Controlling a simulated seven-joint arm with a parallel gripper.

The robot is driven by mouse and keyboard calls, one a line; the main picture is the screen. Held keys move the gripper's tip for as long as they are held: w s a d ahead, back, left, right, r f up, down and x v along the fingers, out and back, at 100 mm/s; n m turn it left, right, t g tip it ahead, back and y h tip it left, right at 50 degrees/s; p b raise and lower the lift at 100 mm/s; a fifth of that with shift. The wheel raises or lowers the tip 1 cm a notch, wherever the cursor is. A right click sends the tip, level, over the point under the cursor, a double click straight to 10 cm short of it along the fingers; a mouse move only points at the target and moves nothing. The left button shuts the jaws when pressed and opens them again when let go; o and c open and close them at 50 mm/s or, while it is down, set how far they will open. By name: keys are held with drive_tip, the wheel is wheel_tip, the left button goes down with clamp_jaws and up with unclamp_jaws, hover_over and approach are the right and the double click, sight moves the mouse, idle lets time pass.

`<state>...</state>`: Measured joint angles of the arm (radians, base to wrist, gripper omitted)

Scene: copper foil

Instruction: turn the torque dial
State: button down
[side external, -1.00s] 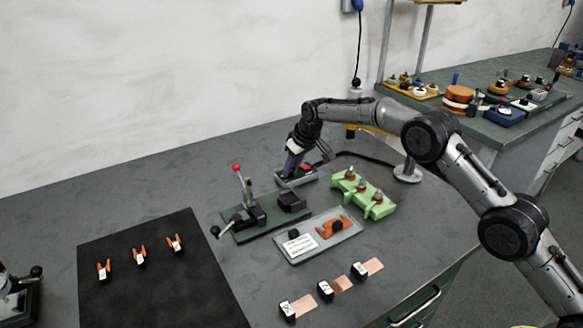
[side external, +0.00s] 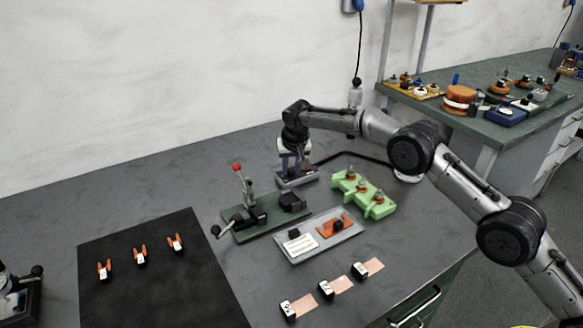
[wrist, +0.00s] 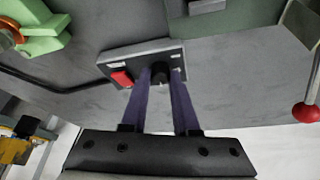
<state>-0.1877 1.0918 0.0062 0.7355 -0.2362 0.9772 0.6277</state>
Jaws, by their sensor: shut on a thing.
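The torque dial (wrist: 160,72) is a small black knob on a grey box (wrist: 148,51) with a red button (wrist: 122,79) beside it. In the side external view the box (side external: 298,181) sits near the back of the bench, and my wrist and fingers hide the dial there. My gripper (wrist: 161,76) points down at the box, with its two purple fingers on either side of the dial and shut on it. In the side external view my gripper (side external: 292,168) is over the box, its fingers close to upright.
A green fixture (side external: 362,193) stands right of the box. A red-knobbed lever press (side external: 258,212) stands in front. A grey tray (side external: 345,243) holds an orange piece (side external: 333,227). Several orange-handled tools lie on a black mat (side external: 150,285). A dark cable (side external: 352,155) runs behind.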

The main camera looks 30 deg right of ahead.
drive_tip(key=m+h, duration=0.1)
drive_tip(key=m, duration=0.3)
drive_tip(key=shift+a+g, duration=0.15)
drive_tip(key=shift+g, duration=0.25)
drive_tip(key=shift+m, duration=0.3)
drive_tip(key=c, duration=0.7)
unclamp_jaws()
drive_tip(key=shift+o, duration=0.2)
drive_tip(key=v, duration=1.2)
drive_tip(key=shift+w+a, duration=0.2)
